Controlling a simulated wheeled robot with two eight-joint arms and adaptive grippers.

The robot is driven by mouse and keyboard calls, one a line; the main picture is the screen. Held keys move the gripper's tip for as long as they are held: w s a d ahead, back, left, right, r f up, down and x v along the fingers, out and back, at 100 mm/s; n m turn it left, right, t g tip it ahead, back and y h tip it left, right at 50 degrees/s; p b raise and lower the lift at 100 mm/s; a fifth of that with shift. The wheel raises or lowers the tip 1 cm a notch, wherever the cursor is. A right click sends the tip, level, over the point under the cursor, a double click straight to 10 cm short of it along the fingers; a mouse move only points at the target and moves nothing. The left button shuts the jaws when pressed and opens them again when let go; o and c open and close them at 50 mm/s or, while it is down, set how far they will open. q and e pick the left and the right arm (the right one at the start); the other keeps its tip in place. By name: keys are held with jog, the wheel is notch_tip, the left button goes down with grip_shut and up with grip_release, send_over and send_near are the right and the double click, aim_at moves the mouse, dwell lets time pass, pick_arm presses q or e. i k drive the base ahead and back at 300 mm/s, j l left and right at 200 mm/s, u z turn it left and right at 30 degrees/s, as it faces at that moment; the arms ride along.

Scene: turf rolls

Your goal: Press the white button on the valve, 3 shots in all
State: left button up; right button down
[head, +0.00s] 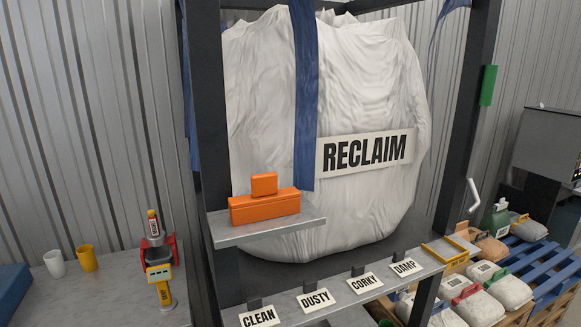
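A small device in red, grey and yellow (158,258) stands upright on the grey bench at the lower left. It has a pale panel on its front, a yellow lower part with dark lettering, and a white and red piece at its top. It may be the valve, but I cannot tell. I cannot make out a white button on it at this size. Neither of my grippers shows in the head view.
A white cup (55,263) and a yellow cup (88,258) stand left of the device. A large white RECLAIM bag (350,80) hangs in a dark frame. An orange box (264,206) sits on a shelf.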

aim_at(403, 296)
jog(key=k+l+u, duration=0.1)
jog(key=l, duration=0.25)
jog(key=k+l, duration=0.2)
jog(key=l, duration=0.2)
jog(key=k+l+u, duration=0.15)
jog(key=l, duration=0.2)
